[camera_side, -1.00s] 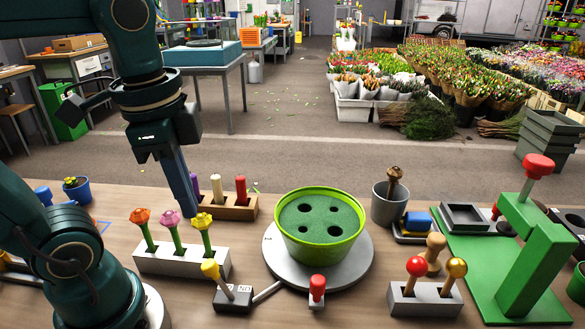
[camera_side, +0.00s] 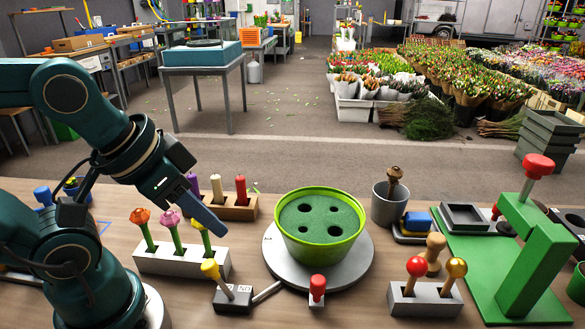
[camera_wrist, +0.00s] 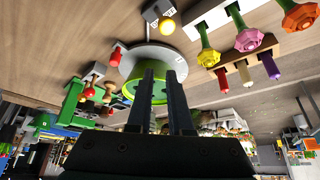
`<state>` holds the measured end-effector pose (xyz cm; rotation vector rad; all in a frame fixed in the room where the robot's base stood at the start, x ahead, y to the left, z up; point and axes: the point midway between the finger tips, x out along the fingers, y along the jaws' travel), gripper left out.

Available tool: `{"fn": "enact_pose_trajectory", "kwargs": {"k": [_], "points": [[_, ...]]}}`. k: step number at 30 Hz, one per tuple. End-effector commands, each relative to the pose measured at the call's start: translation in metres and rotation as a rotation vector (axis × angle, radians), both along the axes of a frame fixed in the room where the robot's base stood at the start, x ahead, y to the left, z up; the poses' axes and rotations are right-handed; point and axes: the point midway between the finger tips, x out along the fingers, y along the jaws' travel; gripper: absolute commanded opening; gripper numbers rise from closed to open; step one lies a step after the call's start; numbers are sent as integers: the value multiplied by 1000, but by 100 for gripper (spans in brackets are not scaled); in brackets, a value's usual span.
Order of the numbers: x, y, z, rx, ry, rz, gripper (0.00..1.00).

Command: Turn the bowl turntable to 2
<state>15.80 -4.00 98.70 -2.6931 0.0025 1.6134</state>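The bowl turntable is a round grey plate (camera_side: 283,268) with a green bowl (camera_side: 322,252) on it, holding green foam with several dark holes. A small block with a red knob (camera_side: 317,288) stands at its front edge. In the wrist view the plate (camera_wrist: 150,62) and the bowl (camera_wrist: 131,84) show upside down, the bowl partly hidden by my fingers. My gripper (camera_side: 221,229) slants down to the right, left of the plate and apart from it, over the flower block. In the wrist view my gripper (camera_wrist: 163,72) has a gap between its fingers and is empty.
A grey block with orange, pink and yellow flowers (camera_side: 172,226) stands under my gripper. A yellow-knobbed lever (camera_side: 211,271) is front left of the plate. A wooden peg block (camera_side: 232,208) stands behind. A grey cup (camera_side: 390,203) and green press (camera_side: 535,250) stand right.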

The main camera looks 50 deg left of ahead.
Motion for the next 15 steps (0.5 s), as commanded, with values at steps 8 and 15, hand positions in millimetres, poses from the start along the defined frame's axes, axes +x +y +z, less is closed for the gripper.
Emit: {"fn": "enact_pose_trajectory", "kwargs": {"k": [8,15], "points": [[21,-5,27,34,22,-93,59],[62,-27,34,66,143,-249,59]]}}
